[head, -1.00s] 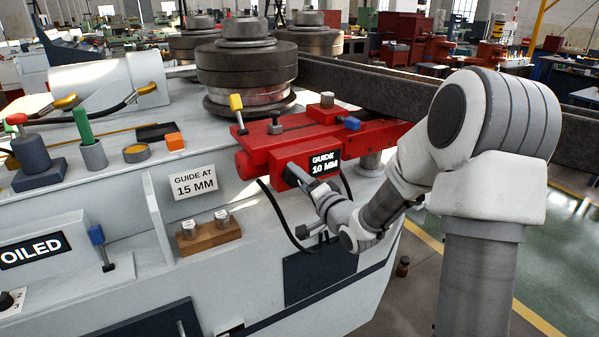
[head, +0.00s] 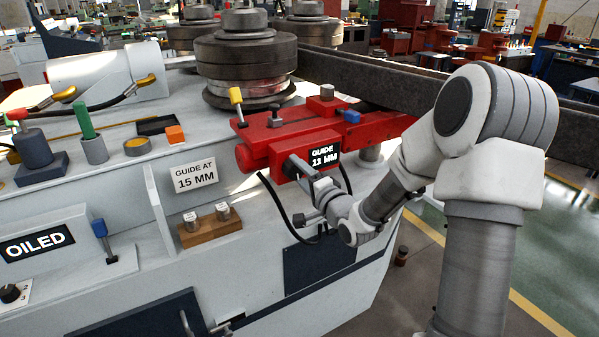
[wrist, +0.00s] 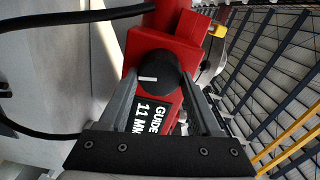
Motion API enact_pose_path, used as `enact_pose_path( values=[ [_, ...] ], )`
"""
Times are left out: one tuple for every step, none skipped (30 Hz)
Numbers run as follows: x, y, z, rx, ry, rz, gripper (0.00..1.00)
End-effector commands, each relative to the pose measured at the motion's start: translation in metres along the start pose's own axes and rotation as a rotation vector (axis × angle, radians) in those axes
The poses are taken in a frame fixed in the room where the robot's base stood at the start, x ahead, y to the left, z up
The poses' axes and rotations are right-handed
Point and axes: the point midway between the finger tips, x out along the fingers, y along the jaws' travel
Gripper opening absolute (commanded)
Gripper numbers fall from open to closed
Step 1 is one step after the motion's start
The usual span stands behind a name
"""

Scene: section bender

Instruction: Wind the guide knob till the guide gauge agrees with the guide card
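The guide knob (wrist: 157,75) is round and black with a white mark, on the front of the red guide block (head: 262,155). In the wrist view the mark points left. My gripper (wrist: 160,82) has one finger on each side of the knob and appears shut on it. In the head view my gripper (head: 294,164) reaches the block from the lower right and largely hides the knob. The guide gauge (head: 324,156) is a black plate beside the knob; it reads 11 MM in the wrist view (wrist: 150,118). The white guide card (head: 194,177) reads GUIDE AT 15 MM.
A black cable (head: 278,208) hangs below the red block. A wooden block with two metal pieces (head: 209,227) sits on the ledge to the left. An OILED sign (head: 36,244) and a blue-topped lever (head: 101,230) are farther left. Large steel rollers (head: 248,66) stand behind.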

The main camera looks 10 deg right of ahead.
Motion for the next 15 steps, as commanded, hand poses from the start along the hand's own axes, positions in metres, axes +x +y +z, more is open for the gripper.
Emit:
enact_pose_path(
  values=[
    [-0.0001,0.0003,0.0003,0.0,-0.001,0.001,0.72],
    [-0.0001,0.0003,0.0003,0.0,-0.001,0.001,0.77],
    [-0.0001,0.0003,0.0003,0.0,-0.001,0.001,0.85],
    [-0.0001,0.0002,0.0003,0.0,-0.001,0.001,0.9],
    [-0.0001,0.0002,0.0003,-0.001,-0.001,0.001,0.95],
    [-0.0001,0.0002,0.0003,-0.001,-0.001,0.001,0.95],
    [-0.0001,0.0002,0.0002,-0.001,-0.001,0.001,0.95],
    [-0.0001,0.0002,0.0002,-0.001,0.0,0.001,0.95],
    [-0.0001,0.0001,0.0002,-0.001,0.0,0.0,0.95],
    [0.0,0.0001,0.0002,-0.001,0.0,0.0,0.95],
    [0.0,0.0001,0.0002,-0.001,0.0,0.0,0.95],
    [-0.0001,0.0001,0.0001,-0.001,0.0,0.0,0.95],
    [-0.0003,0.0001,0.0001,-0.001,0.0,0.0,0.95],
    [-0.0009,0.0001,0.0,-0.001,0.0,0.001,0.95],
    [-0.0025,0.0001,-0.0002,-0.001,0.0,0.001,0.95]
  ],
)
